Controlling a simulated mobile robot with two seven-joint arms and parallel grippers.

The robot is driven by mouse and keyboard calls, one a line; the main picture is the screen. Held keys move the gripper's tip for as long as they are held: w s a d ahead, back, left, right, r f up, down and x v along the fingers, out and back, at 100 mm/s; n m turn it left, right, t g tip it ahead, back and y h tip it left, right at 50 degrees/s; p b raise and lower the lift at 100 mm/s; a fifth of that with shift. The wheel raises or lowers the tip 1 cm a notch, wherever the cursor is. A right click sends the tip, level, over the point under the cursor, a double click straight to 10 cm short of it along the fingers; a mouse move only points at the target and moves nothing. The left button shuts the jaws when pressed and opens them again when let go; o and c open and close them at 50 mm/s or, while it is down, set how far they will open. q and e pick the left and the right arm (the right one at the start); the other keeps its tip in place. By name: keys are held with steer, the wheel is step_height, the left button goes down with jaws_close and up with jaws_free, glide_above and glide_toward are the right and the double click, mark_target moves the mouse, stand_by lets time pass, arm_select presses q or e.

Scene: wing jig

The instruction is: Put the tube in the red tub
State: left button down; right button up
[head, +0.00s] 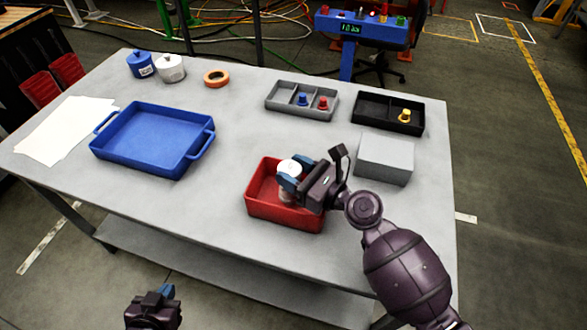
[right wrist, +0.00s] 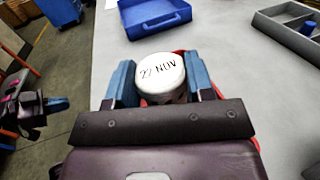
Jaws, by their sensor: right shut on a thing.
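The tube (head: 290,167) has a white top. In the right wrist view the top of the tube (right wrist: 161,74) reads "27 NOV". My right gripper (head: 289,183) is shut on it, with one blue finger on each side, also in the right wrist view (right wrist: 161,84). The tube is upright at the red tub (head: 285,216), within its outline in the head view. I cannot tell whether its bottom touches the tub floor. My left gripper (head: 164,293) is low at the front, off the table, apart from everything; its finger gap is not clear.
A blue tray (head: 150,150) stands left of the tub, and a light grey box (head: 385,160) to its right. Behind are a grey divided tray (head: 275,103) and a black tray (head: 375,122) with coloured pieces. The table between the blue tray and the tub is clear.

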steer(key=shift+s+f, duration=0.1)
steer(key=shift+f, duration=0.4)
steer(key=o, duration=1)
steer(key=shift+f, duration=0.2)
steer(key=shift+r, duration=0.45)
steer(key=shift+s+d+r, duration=0.1)
steer(key=shift+d+r, duration=0.05)
steer(key=shift+d, duration=0.1)
steer(key=v, duration=1.1)
steer(key=shift+s+d+r, duration=0.1)
steer(key=shift+d+r, duration=0.1)
steer(key=shift+r, duration=0.1)
